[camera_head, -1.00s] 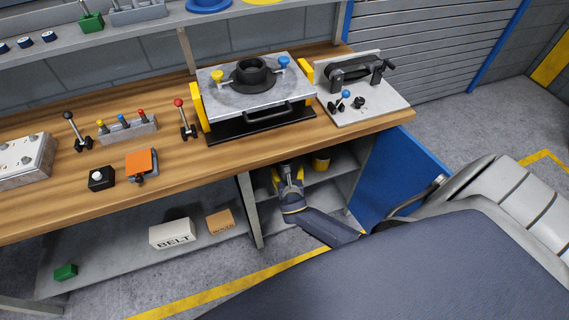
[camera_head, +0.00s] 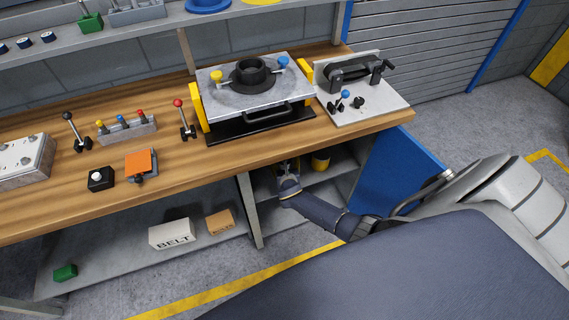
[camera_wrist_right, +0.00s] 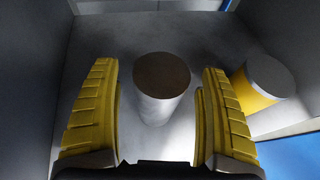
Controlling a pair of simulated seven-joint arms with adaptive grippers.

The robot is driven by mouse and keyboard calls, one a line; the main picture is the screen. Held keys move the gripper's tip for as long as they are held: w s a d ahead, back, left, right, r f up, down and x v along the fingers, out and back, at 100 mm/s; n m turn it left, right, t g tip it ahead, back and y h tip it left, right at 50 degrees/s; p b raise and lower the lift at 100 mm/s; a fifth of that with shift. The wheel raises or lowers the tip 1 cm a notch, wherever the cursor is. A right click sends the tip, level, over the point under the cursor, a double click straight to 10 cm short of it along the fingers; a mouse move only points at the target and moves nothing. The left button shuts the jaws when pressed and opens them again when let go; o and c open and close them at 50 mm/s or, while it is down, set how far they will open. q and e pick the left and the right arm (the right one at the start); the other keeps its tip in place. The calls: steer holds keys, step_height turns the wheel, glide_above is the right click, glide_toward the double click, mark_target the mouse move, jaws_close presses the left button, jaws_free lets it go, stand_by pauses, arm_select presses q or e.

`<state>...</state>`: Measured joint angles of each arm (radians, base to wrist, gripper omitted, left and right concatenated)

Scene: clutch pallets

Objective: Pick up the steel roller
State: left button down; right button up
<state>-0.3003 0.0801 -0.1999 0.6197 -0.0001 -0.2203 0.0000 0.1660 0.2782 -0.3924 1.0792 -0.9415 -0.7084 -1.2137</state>
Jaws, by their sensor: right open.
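The steel roller (camera_wrist_right: 160,88) is a plain grey cylinder standing upright on the cabinet shelf (camera_wrist_right: 150,30) in the right wrist view. My right gripper (camera_wrist_right: 159,100) is open, with its yellow ribbed fingers on the left and right sides of the roller. A gap shows on each side of it. In the head view my right gripper (camera_head: 288,178) reaches into the open cabinet under the bench and largely hides the roller there. My left gripper is not in view.
A cylinder with a yellow band (camera_wrist_right: 262,85) stands close to the right finger; it also shows in the head view (camera_head: 320,161). The blue cabinet door (camera_head: 400,185) stands open on the right. Cabinet walls and the wooden bench top (camera_head: 230,160) enclose the space.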

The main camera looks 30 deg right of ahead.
steer(key=shift+w+d+f, duration=0.15)
steer(key=shift+w, duration=0.05)
steer(key=c, duration=1.5)
steer(key=shift+c, duration=0.9)
steer(key=shift+r, duration=0.2)
